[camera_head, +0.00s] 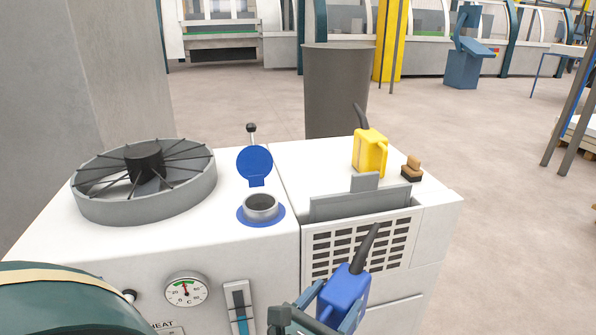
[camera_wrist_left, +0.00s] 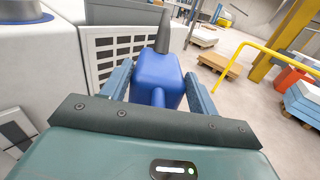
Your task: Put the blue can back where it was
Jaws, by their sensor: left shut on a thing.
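The blue can (camera_head: 343,292) has a dark spout that points up and to the right in the head view. My left gripper (camera_head: 318,303) is shut on it and holds it in front of the white machine's vented front panel. In the left wrist view the blue can (camera_wrist_left: 157,78) sits between the two fingers of the left gripper (camera_wrist_left: 157,88), spout upward. The can's underside is out of view. My right gripper is not in view.
On the white machine (camera_head: 225,225) stand a yellow can (camera_head: 370,152), a brush (camera_head: 411,169), a round fan (camera_head: 145,180) and a filler opening (camera_head: 261,206) with its blue lid (camera_head: 255,164) raised. A grey raised plate (camera_head: 360,202) stands near the front edge. A dark bin (camera_head: 336,92) is behind.

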